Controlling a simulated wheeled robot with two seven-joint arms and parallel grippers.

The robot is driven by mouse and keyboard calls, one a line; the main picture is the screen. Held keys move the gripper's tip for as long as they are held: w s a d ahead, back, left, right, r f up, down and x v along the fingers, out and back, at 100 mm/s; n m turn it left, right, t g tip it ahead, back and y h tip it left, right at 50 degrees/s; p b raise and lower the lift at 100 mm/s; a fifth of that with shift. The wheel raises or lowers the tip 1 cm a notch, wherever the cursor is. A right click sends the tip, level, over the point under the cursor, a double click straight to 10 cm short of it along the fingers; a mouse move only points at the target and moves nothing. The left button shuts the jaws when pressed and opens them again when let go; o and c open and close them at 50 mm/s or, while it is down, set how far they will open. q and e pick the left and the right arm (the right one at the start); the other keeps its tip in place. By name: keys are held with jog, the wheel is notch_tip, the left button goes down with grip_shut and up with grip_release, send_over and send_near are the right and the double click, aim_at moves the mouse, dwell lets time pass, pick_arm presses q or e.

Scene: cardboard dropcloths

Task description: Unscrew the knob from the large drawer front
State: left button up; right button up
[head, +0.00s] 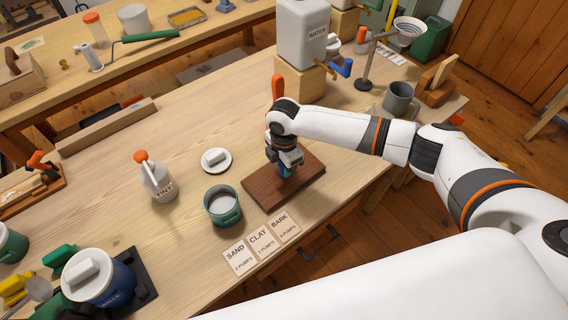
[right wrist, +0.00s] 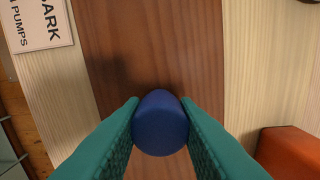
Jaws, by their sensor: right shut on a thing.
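The large drawer front (head: 262,191) is a dark brown wooden board lying flat on the light wooden bench; it also fills the middle of the right wrist view (right wrist: 150,40). A blue rounded knob (right wrist: 160,122) sits over the board, between the teal fingers of my right gripper (right wrist: 160,125). The fingers touch the knob on both sides. In the head view my right gripper (head: 286,170) points down onto the board and hides most of the knob. Whether the knob still touches the board cannot be told. My left gripper is not in view.
Cards marked SAND, CLAY and BARK (head: 261,241) lie at the bench's front edge by the board. A teal pot (head: 222,206), a white lid (head: 216,160) and a TINT pump bottle (head: 157,177) stand left. A water tank (head: 302,35) stands behind on a wooden block.

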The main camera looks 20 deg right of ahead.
jog(key=o, duration=1)
notch_tip(320, 180, up, 12)
jog(key=shift+b, duration=0.3)
